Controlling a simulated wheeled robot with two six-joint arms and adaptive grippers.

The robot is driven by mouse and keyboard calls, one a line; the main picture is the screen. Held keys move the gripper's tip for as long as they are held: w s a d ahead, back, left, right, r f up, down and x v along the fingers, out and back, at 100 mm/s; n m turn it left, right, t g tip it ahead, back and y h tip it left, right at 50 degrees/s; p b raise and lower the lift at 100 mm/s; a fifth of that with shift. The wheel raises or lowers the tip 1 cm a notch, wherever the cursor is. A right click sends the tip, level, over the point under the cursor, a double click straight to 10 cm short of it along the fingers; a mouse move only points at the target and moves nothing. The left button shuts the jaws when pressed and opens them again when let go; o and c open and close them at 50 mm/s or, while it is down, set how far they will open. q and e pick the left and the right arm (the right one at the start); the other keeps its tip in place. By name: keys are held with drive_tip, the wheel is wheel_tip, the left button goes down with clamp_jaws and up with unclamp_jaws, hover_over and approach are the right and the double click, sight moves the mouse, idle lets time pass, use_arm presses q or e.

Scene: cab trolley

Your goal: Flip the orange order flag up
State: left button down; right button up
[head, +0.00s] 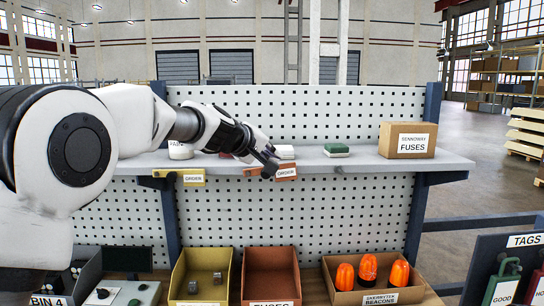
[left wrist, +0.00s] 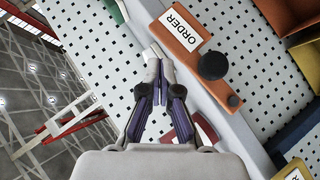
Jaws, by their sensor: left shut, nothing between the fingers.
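The orange order flag (head: 287,170) lies flat along the front edge of the shelf, with a white ORDER label facing out. In the left wrist view the orange flag (left wrist: 222,88) shows its label and a round black knob near one end. My left gripper (head: 271,167) reaches in from the left and covers part of the flag in the head view. In the left wrist view its closed fingertips (left wrist: 154,52) are empty and beside the flag's label end, over the shelf edge. Whether they touch the flag I cannot tell. My right gripper is not in view.
A yellow order flag (head: 193,178) sits left on the same shelf edge (head: 350,165). A FUSES carton (head: 407,140) and a green-and-white item (head: 336,150) stand on the shelf. Below are a yellow bin (head: 181,271), an orange-brown bin (head: 271,262) and a beacon box (head: 343,297).

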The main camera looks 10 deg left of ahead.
use_arm(q)
drive_tip(key=shift+s+a, duration=0.15)
drive_tip(key=shift+a, duration=0.55)
drive_tip(key=shift+r, duration=0.1)
drive_tip(key=r+p, duration=0.4)
drive_tip(key=r, duration=0.1)
drive_tip(key=shift+a+r, duration=0.15)
drive_tip(key=shift+a, duration=0.15)
drive_tip(key=shift+s+d+r+b, duration=0.1)
drive_tip(key=shift+s+b, duration=0.8)
drive_tip(key=shift+b, duration=0.05)
drive_tip(key=s+r+b, duration=0.1)
drive_tip(key=s+r, duration=0.4)
drive_tip(key=shift+s+d+r, duration=0.2)
drive_tip(key=shift+d, duration=0.25)
drive_tip(key=shift+f, duration=0.1)
